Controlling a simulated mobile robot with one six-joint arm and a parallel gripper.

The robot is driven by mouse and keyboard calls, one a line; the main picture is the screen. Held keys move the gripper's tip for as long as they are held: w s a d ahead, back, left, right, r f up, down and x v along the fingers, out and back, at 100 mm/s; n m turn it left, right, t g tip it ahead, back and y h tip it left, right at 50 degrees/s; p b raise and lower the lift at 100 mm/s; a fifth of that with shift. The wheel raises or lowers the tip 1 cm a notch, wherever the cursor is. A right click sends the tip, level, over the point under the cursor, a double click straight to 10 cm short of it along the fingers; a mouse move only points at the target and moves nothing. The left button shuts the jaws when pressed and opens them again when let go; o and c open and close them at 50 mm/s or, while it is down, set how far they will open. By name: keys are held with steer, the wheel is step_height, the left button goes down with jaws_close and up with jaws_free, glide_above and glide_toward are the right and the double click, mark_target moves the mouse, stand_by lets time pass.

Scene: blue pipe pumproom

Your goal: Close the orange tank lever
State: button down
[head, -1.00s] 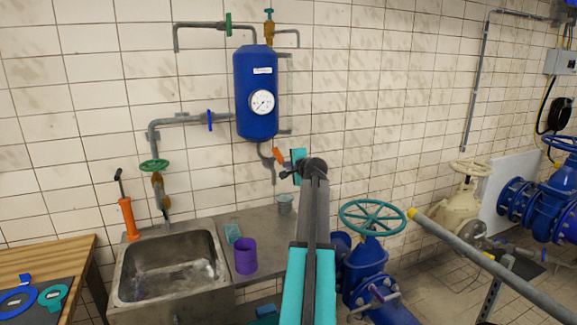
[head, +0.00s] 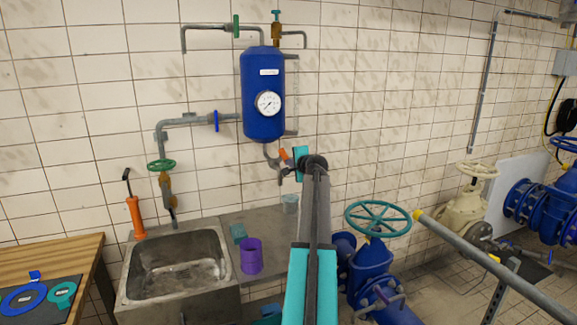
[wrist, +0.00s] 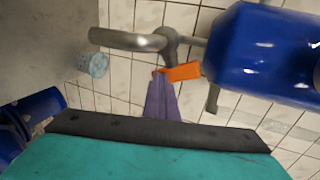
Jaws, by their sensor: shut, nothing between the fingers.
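The blue tank (head: 263,75) with a round gauge hangs on the tiled wall; its lower end fills the upper right of the wrist view (wrist: 262,50). The orange lever (wrist: 182,72) sits on the grey pipe under the tank. It also shows in the head view (head: 284,155), small and slanted, partly hidden by my wrist. My gripper (wrist: 161,76) is shut and empty, its purple fingers pointing at the lever. The fingertips overlap the lever's left end in the wrist view; I cannot tell whether they touch it.
A blue valve with a teal wheel (head: 378,217) stands right of my arm. A grey pipe (head: 490,266) crosses the lower right.

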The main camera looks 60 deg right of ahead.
steer(key=shift+w+d, duration=0.2)
steer(key=shift+w, duration=0.1)
steer(key=shift+f, duration=0.1)
steer(key=s+a+f+b, duration=0.2)
steer(key=s, duration=0.4)
steer(key=s+a+f+b, duration=0.2)
steer(key=s, duration=0.4)
steer(key=shift+s+a+b, duration=0.3)
steer(key=shift+a, duration=0.05)
steer(key=shift+f, duration=0.15)
